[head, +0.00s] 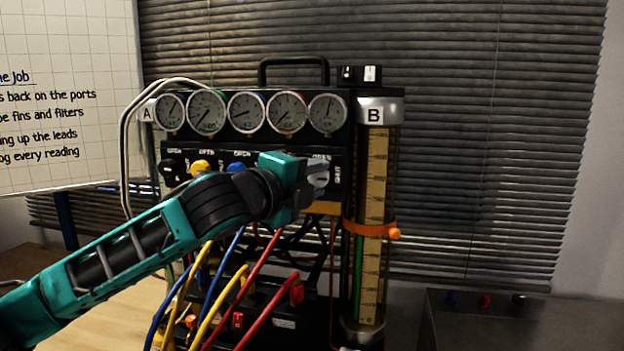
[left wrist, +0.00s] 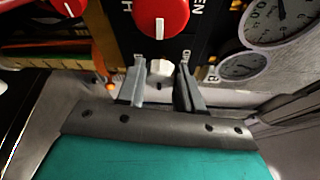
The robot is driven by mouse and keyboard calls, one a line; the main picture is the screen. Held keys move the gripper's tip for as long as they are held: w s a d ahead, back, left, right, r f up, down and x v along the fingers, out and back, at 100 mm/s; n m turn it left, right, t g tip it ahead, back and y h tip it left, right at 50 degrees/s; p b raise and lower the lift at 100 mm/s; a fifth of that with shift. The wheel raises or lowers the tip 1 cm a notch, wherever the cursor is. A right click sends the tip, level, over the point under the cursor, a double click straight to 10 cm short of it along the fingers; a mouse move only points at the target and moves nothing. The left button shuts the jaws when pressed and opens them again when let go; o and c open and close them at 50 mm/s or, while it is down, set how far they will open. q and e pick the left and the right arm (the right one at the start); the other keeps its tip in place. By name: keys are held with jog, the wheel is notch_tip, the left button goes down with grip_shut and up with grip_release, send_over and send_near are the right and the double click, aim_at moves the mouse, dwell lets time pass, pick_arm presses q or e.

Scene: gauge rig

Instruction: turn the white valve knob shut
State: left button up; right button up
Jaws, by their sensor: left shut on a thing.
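The white valve knob (head: 320,179) is at the right end of the knob row on the black gauge panel, partly covered by my gripper in the head view. In the left wrist view the white knob (left wrist: 159,70) sits between the two grey fingers. My left gripper (head: 312,174) reaches in from the left and is shut on this knob; it also shows in the left wrist view (left wrist: 160,84). The knob's pointer and exact angle are hard to read. My right gripper is in neither view.
A red knob (left wrist: 160,16) is close beside the white one. Yellow (head: 200,166) and blue (head: 237,168) knobs stand to the left. Several round gauges (head: 246,112) are above. The glass column B (head: 372,180) stands just right; coloured leads (head: 258,283) hang below.

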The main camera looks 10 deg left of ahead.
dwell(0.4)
pick_arm(q)
jog(key=o, duration=1)
jog(key=shift+o, duration=0.2)
jog(key=b+v, duration=0.1)
jog(key=v, duration=1.1)
jog(key=shift+s+r, duration=0.2)
jog(key=shift+s, duration=0.2)
jog(key=shift+a, duration=0.15)
